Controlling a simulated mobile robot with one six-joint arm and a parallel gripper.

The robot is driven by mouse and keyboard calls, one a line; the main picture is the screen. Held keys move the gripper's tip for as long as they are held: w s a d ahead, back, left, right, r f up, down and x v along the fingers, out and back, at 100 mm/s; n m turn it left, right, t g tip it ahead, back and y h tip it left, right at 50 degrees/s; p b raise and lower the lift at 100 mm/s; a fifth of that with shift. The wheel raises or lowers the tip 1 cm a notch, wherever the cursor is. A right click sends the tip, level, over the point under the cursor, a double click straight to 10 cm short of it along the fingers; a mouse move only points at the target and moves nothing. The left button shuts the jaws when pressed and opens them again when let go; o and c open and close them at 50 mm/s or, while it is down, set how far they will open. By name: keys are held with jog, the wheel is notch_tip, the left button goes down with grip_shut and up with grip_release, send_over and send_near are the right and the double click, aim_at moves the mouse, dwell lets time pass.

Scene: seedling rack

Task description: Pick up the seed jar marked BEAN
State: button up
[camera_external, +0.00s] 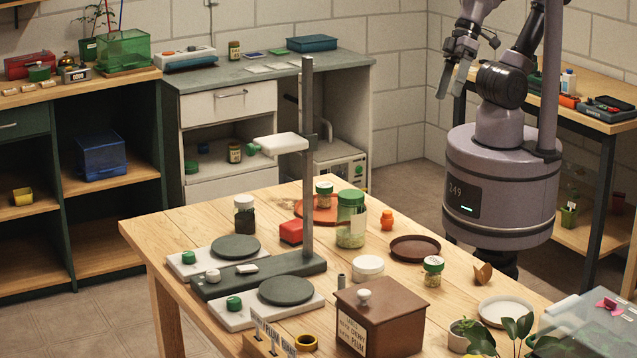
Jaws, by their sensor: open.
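My gripper (451,92) is open and empty, raised high beyond the table's far right side and pointing down. It is apart from every jar. More jars show on the back counter (234,50) and in the cabinet below (234,153). I cannot read BEAN on any jar.
A grey post stand (308,150) rises mid-table beside two dark round plates. A brown box (380,325) with a lettered label stands in front. A brown dish (416,248), an orange weight-like piece (387,220) and a leafy plant (515,335) crowd the right side.

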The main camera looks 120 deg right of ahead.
jog(key=shift+o, duration=0.3)
jog(key=w+r+m+g+p, duration=0.1)
jog(key=w+r+m+p, duration=0.1)
jog(key=w+r+m, duration=0.3)
jog(key=m+g+h+p, duration=0.25)
jog(key=m+g, duration=0.25)
jog(key=m, duration=0.4)
send_over(352, 194)
notch_tip(352, 194, down, 12)
jog(key=shift+y, duration=0.25)
notch_tip(352, 194, down, 12)
jog(key=b, duration=0.4)
jog(key=shift+f+b, duration=0.2)
jog(key=shift+b, duration=0.15)
notch_tip(352, 194, down, 6)
jog(key=b, duration=0.3)
jog(key=shift+w+d+r, duration=0.1)
jog(key=shift+r, duration=0.25)
jog(key=shift+c, duration=0.2)
grip_shut()
